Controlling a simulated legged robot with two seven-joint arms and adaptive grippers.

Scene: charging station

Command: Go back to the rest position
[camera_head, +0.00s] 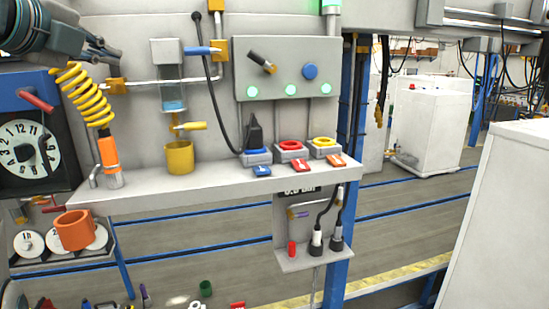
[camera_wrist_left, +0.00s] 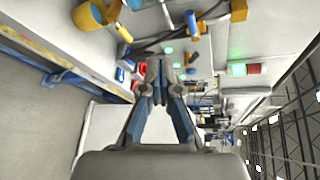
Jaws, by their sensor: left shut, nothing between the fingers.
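My left arm comes in at the top left of the head view, with my left gripper (camera_head: 105,50) in front of the grey station wall. In the left wrist view, the left gripper (camera_wrist_left: 163,75) has its fingertips together with nothing between them. It is apart from the shelf and the panel. My right gripper is in neither view.
A grey shelf (camera_head: 215,186) holds a yellow cup (camera_head: 180,158) and blue, red (camera_head: 291,150) and yellow connectors. A panel with green lights (camera_head: 290,70) is above it. A yellow coiled hose (camera_head: 82,95) and a dial box (camera_head: 25,150) are close below my left arm. A white block (camera_head: 500,215) stands at the right.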

